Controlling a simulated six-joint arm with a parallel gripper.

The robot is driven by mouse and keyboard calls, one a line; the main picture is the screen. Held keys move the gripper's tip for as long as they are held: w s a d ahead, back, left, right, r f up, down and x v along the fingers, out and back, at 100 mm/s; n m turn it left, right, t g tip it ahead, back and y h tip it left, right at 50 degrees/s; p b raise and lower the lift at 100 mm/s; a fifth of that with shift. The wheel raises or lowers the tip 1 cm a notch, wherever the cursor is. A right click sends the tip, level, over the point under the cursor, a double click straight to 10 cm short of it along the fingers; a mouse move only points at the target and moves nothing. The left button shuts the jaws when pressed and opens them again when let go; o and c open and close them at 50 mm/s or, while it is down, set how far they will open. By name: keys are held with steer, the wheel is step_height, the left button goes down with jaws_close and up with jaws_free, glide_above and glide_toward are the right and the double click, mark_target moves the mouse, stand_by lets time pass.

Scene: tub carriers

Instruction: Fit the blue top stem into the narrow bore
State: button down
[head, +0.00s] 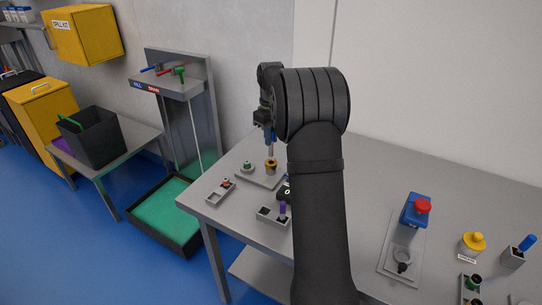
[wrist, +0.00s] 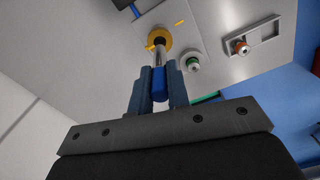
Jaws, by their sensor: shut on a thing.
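My gripper (wrist: 158,90) is shut on the blue top stem (wrist: 159,84), held by its blue upper part between the two fingers. The stem's grey shaft points at the yellow-collared bore (wrist: 163,34). In the head view the shaft (head: 270,150) runs down to the yellow collar (head: 271,167), nearly upright. Its tip overlaps the collar; how deep it sits inside, if at all, I cannot tell. A green-ringed fitting (wrist: 193,63) stands beside the collar on the same grey plate (head: 256,182). Which of the two is narrower is unclear.
A small tray (head: 215,198) with an orange-ringed part is at the table's left corner. Another tray (head: 266,214) holds a purple part.

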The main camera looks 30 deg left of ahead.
mark_target(271, 155)
step_height(271, 155, down, 7)
steer(key=shift+f, duration=0.2)
stand_by(0.4)
steer(key=c, duration=1.4)
jaws_free()
steer(key=shift+f, duration=0.15)
step_height(271, 155, up, 12)
steer(key=shift+r, duration=0.15)
steer(key=shift+f, duration=4.65)
steer(key=shift+f, duration=0.1)
